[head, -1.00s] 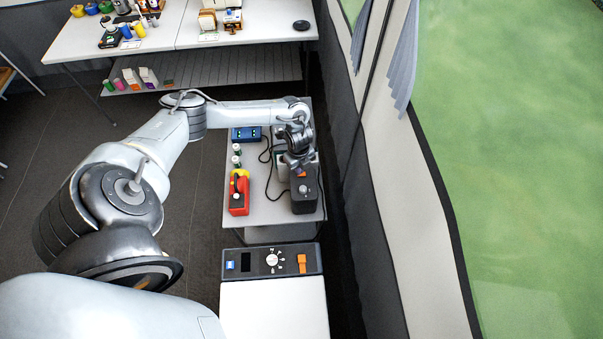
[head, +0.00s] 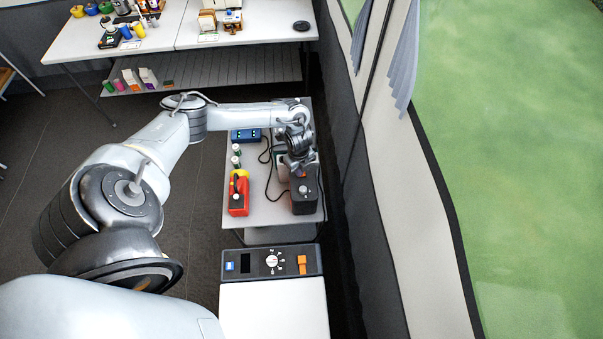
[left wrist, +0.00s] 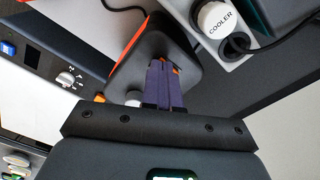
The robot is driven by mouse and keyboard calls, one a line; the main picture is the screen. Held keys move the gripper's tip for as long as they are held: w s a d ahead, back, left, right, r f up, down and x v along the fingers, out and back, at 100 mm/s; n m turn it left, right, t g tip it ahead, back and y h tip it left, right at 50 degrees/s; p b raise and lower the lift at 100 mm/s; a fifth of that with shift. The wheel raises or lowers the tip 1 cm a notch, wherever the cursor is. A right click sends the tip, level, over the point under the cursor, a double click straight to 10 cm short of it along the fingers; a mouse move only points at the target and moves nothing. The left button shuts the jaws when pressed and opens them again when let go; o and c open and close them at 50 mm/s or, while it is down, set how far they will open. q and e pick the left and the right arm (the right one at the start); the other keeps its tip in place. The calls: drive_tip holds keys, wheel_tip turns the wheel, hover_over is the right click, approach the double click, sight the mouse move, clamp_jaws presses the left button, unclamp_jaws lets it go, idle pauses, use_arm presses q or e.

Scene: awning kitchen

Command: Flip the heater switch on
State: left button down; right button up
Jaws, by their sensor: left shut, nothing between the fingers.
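A dark grey box (head: 304,196) with a white knob and an orange switch (head: 300,174) stands on the small table by the wall. No label on it can be read, so I cannot confirm that it is the heater. My left gripper (head: 299,167) is over its far end. In the left wrist view, the left gripper (left wrist: 165,66) is shut and empty, with its fingertips right at the orange switch (left wrist: 175,68). The fingers hide much of the switch, so I cannot tell its position or whether they touch. My right gripper is not in view.
A light box with a knob marked COOLER (left wrist: 219,21) stands close beside the dark box. A red device (head: 239,194) and a blue device (head: 246,134) share the table. A control panel (head: 272,262) is nearer. The wall (head: 362,210) rises close on the right.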

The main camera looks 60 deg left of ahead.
use_arm(q)
wheel_tip(320, 180, up, 7)
drive_tip(key=p, duration=0.6)
drive_tip(key=shift+p, duration=0.3)
drive_tip(key=shift+f, duration=0.1)
